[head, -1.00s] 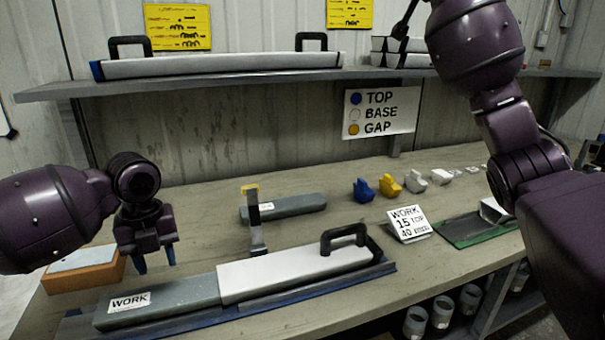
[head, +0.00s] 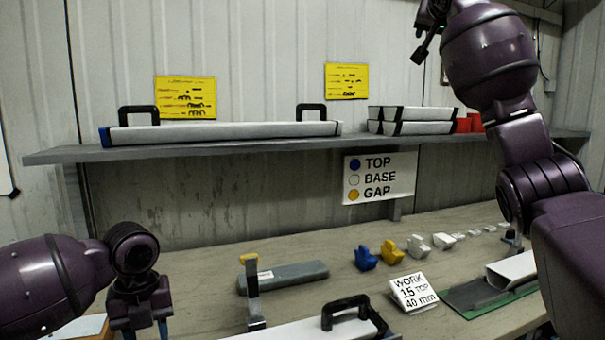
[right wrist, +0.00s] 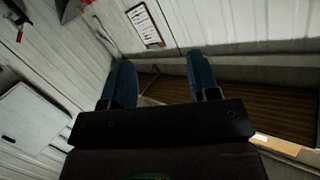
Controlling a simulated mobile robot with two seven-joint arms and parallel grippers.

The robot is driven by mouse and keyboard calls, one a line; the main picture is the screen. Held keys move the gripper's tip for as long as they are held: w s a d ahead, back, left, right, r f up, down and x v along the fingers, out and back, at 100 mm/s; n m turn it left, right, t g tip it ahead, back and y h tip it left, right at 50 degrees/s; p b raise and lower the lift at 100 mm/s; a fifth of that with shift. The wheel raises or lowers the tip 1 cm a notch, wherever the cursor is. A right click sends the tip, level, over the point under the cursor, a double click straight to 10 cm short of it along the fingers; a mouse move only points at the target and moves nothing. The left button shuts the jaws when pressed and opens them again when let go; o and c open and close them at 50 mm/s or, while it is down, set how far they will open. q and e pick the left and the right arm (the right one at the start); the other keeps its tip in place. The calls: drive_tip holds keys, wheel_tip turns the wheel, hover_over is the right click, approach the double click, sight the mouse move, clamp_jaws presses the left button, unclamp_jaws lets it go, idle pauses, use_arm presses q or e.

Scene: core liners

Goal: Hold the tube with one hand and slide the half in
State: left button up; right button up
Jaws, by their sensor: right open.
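The white half-liner (head: 290,331) with a black handle (head: 346,312) shows only in part at the bottom edge of the head view. The grey tube labelled WORK is below the frame now. My right gripper (head: 428,30) is raised high at the top of the head view, far from the bench pieces. In the right wrist view its blue fingers (right wrist: 163,85) are wide apart with nothing between them.
An upright post with a yellow top (head: 251,290) stands behind the white half. A grey half-round piece (head: 290,277) lies behind it. Blue (head: 365,258) and yellow (head: 391,253) blocks sit near a WORK card (head: 413,292). A shelf (head: 250,148) above holds a long white liner (head: 225,131).

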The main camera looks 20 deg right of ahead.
drive_tip(key=w+a+f+n+g+y, duration=0.1)
drive_tip(key=w+a+f+n, duration=0.35)
drive_tip(key=a, duration=0.45)
drive_tip(key=w+a+f+n+y, duration=0.1)
drive_tip(key=w+a+f+n, duration=0.3)
drive_tip(key=a, duration=0.5)
drive_tip(key=w+a+f+n+g+h, duration=0.1)
drive_tip(key=w+a+f+n+g, duration=0.15)
drive_tip(key=a+f+n, duration=0.85)
use_arm(q)
drive_tip(key=shift+d, duration=0.1)
use_arm(e)
drive_tip(key=n+g+h, duration=0.7)
drive_tip(key=g+h, duration=0.2)
drive_tip(key=h, duration=0.1)
hover_over(332, 307)
drive_tip(key=a, duration=0.6)
wheel_tip(332, 307, down, 29)
drive_tip(key=shift+m, duration=0.25)
drive_tip(key=f, duration=0.8)
drive_tip(key=shift+w+f, duration=0.15)
drive_tip(key=shift+w, duration=0.2)
drive_tip(key=d, duration=0.5)
drive_tip(key=shift+d, duration=1.25)
